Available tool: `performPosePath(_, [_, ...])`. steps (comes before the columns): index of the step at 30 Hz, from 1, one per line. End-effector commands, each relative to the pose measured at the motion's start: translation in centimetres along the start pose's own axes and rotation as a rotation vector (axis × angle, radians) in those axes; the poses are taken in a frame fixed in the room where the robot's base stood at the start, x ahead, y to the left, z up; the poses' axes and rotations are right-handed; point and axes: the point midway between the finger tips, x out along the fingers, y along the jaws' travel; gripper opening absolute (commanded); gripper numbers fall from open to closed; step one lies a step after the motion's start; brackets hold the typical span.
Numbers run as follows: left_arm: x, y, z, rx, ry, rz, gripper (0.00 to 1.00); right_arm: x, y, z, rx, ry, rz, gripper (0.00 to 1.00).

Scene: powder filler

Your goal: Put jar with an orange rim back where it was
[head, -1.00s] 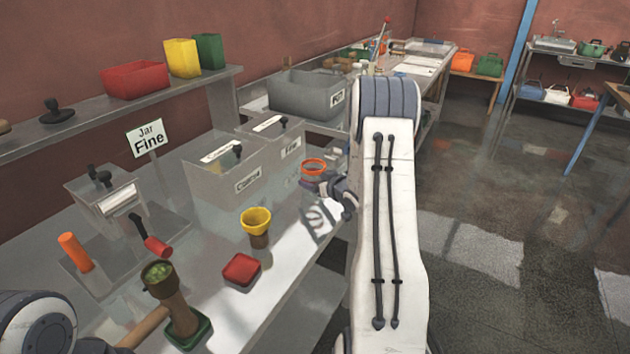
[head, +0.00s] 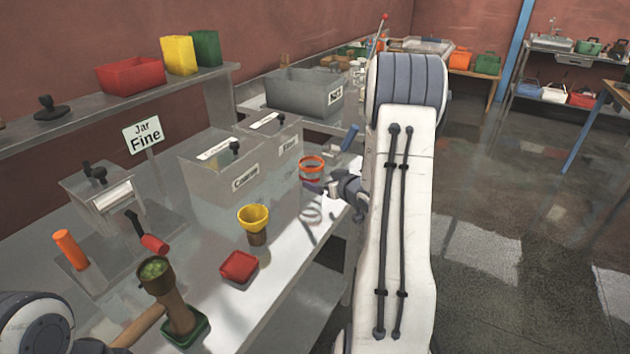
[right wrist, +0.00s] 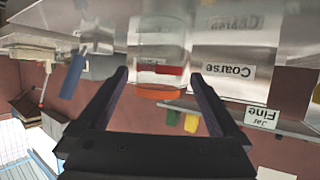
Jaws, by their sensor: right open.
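The clear jar with an orange rim (head: 311,164) stands upright on the grey bench, right of the lidded boxes. My right gripper (head: 322,188) is open just in front and to the right of it, low near the bench. In the right wrist view, which is upside down, the jar (right wrist: 158,52) appears beyond and between the spread fingers (right wrist: 159,76), with its orange rim toward me. I cannot tell whether a finger touches it. A red band shows through or on the jar. My left gripper is outside the view; only part of the left arm shows at lower left.
The Coarse box (head: 215,178) and another lidded box (head: 283,147) stand left of the jar. A blue item (head: 350,138) is just behind the jar. Bare bench lies between.

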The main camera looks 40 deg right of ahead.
Motion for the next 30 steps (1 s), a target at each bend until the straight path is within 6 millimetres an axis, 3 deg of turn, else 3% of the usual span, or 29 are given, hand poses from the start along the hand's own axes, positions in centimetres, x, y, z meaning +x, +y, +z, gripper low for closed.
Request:
performPosePath(3, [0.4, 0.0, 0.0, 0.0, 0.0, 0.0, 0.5, -2.6, 0.2, 0.0, 0.001, 0.002, 0.005, 1.0])
performPosePath(10, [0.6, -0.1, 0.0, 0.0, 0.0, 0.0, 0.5, -5.7, 0.1, 0.0, 0.001, 0.001, 0.002, 1.0])
performPosePath(30, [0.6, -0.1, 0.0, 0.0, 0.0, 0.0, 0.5, -6.2, 0.0, 0.0, 0.0, -0.001, 0.0, 1.0])
